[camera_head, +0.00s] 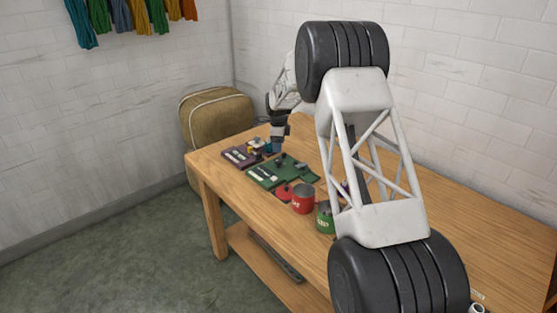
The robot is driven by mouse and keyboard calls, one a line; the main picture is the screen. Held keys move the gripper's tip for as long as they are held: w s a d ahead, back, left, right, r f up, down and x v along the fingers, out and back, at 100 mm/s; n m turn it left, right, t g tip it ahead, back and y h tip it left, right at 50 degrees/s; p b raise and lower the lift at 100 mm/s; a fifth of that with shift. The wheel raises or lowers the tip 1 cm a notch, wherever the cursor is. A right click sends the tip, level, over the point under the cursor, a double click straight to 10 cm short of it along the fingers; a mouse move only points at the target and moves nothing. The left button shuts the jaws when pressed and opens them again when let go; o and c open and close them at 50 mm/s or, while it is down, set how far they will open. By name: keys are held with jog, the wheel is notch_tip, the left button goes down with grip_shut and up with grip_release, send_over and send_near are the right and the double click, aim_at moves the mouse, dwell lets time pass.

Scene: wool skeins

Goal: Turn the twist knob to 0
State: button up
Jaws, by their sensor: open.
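A green panel (265,178) with a pale label and small dark raised parts (300,165) lies on the wooden table. A purple panel (237,155) with a pale label lies behind it to the left, near small yellow and dark parts. I cannot tell which small part is the twist knob, and no setting can be read at this size. My gripper (278,152) points down over the back of the green panel, open. Whether it touches anything is unclear.
A red can (303,199), a red round item (283,193) and a green can (325,218) stand in front of the green panel. The table (460,237) is clear at right. A tan padded bag (215,118) stands behind the table. Coloured skeins (120,16) hang on the wall.

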aim_at(279, 160)
jog(key=shift+f, duration=0.1)
jog(key=shift+f, duration=3.8)
jog(key=c, duration=0.9)
